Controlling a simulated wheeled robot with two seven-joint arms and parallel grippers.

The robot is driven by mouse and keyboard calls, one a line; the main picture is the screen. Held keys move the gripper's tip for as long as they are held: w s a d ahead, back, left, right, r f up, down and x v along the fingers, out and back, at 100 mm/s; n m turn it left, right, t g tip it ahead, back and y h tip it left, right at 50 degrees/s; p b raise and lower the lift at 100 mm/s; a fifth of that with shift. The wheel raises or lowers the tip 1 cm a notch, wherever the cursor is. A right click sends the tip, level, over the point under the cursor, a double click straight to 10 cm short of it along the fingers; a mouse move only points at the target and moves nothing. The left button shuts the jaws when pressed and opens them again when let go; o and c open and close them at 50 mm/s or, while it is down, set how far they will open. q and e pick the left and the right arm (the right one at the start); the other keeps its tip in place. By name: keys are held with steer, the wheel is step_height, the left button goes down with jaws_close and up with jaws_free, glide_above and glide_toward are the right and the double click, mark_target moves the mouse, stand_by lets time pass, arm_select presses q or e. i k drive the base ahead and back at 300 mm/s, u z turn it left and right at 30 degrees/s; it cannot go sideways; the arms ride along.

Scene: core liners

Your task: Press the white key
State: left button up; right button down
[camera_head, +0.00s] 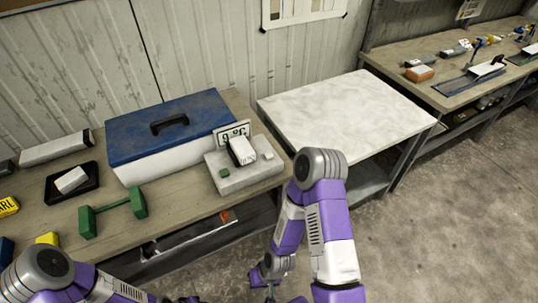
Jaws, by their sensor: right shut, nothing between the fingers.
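A grey scale-like device (245,177) stands on the wooden bench, with an upright display (232,134) at its back. A white block (242,151) sits tilted on its top. The small white key (268,156) is on the device's right side, and a small green key (224,173) is on its front left. My right gripper (271,292) is shut and empty, low at the bottom edge, well below and in front of the device and apart from it. My left arm shows at the bottom left; its gripper is out of view.
A blue-lidded box (170,126) stands left of the device. A green dumbbell (113,211) and a black tray (72,198) with a white block lie further left. An empty pale table (345,115) stands to the right, with another cluttered bench (460,75) beyond.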

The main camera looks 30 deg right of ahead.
mark_target(268, 156)
steer(key=u, duration=0.6)
steer(key=k, duration=1.35)
steer(key=u, duration=0.25)
steer(key=i, duration=0.4)
steer(key=z, duration=1.25)
steer(key=i, duration=0.95)
steer(key=z, duration=0.15)
